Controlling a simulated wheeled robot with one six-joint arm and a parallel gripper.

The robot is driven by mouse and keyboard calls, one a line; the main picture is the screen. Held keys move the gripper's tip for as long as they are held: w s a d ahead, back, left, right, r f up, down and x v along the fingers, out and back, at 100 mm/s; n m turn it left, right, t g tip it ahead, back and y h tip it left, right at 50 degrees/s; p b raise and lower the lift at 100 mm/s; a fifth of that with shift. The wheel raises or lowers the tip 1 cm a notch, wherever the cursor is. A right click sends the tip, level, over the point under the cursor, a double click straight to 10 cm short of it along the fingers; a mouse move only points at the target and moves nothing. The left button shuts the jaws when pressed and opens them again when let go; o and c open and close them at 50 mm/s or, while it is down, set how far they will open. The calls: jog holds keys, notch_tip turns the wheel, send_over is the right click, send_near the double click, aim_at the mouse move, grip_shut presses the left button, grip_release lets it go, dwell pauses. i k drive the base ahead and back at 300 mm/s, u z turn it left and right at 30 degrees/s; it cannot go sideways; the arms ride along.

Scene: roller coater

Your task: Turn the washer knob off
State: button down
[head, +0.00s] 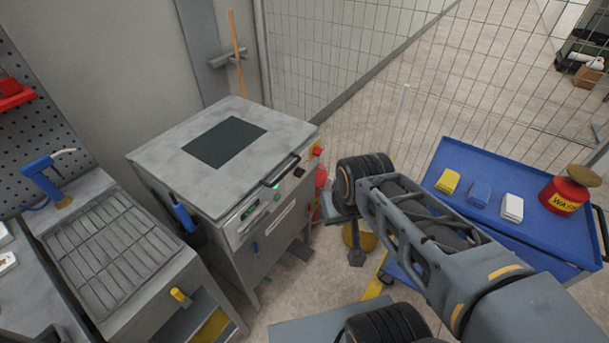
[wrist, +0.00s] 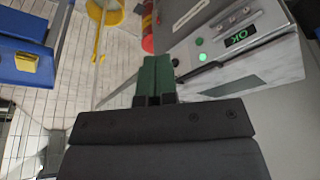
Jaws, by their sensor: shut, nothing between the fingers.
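The grey metal machine (head: 213,165), seemingly the washer, stands left of centre in the head view. Its front panel has a lit display (head: 250,209), a green light (head: 277,184), a small dark round control (head: 299,172) and a red knob on a yellow plate (head: 316,151). I cannot tell which control is the washer knob. The wrist view shows the panel's "OK" display (wrist: 242,37) and green light (wrist: 201,56) upside down at upper right. My gripper (wrist: 157,65) has green fingertips, shut and empty, left of the panel and apparently apart from it.
A sink unit (head: 105,240) with a grate and a yellow-handled lever (head: 180,296) stands at left. A blue cart (head: 500,220) with sponges and a red waste can (head: 565,194) is at right. A black bar handle (head: 281,171) juts from the machine. Wire fencing (head: 340,60) stands behind.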

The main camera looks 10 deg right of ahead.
aim_at(299, 173)
jog(key=z, duration=0.1)
jog(key=k, duration=1)
jog(key=u, duration=0.65)
jog(key=i, duration=1.2)
jog(key=z, duration=0.55)
